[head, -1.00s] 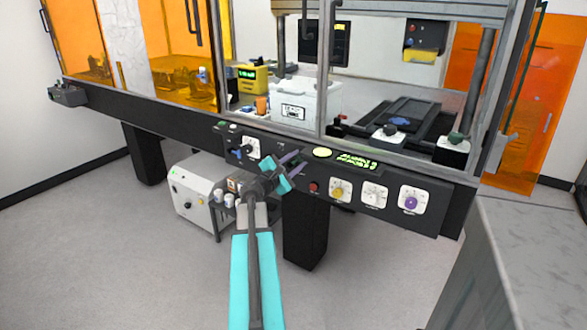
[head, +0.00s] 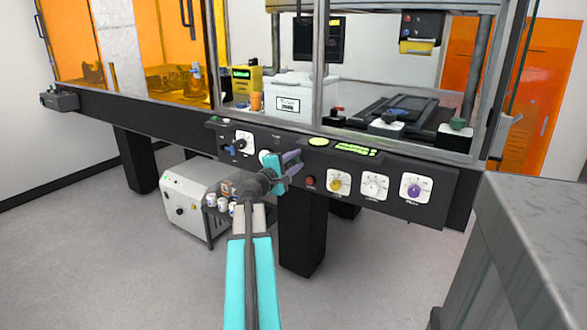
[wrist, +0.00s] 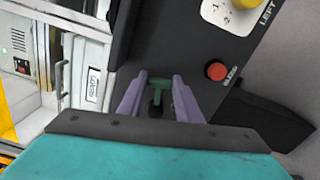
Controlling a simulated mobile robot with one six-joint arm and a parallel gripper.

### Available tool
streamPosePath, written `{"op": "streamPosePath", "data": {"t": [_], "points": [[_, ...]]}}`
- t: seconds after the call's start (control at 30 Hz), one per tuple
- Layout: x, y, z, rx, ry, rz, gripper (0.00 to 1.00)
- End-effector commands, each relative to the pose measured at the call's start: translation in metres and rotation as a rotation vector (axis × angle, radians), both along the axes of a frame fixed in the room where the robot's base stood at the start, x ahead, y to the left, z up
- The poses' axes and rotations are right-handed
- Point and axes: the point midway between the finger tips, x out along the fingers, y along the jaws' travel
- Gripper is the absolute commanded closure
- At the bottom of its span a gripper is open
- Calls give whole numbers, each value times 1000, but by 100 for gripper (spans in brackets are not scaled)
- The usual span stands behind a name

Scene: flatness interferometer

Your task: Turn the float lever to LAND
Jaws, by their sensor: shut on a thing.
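The float lever, a small green T-shaped handle (wrist: 158,86) on a dark stem, is on the black front panel (head: 450,192). In the wrist view it stands between the two purple fingers of my gripper (wrist: 160,82), which are shut on it. In the head view my gripper (head: 293,160) is at the panel, left of the red button, and its jaws and wrist hide the lever. The lettering around the lever is too small or covered to read, so its setting cannot be told.
A red button (head: 310,181) sits close to the right of my gripper, with yellow (head: 335,185), white (head: 374,187) and purple (head: 414,190) knobs beyond. A blue-handled control (head: 230,150) is to the left. A grey bench (head: 530,225) stands at right.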

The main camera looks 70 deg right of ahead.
Motion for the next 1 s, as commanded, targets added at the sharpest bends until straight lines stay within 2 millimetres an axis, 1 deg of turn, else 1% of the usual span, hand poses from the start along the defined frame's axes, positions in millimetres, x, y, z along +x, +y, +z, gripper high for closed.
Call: {"op": "streamPosePath", "data": {"t": [0.03, 0.4, 0.6, 1.0], "points": [[3, -1, -6, -9, -27, 8, 91], [3, -1, -12, -46, -169, 9, 91], [3, -1, -12, -55, -203, 9, 91], [3, -1, -12, -56, -211, 10, 91]]}}
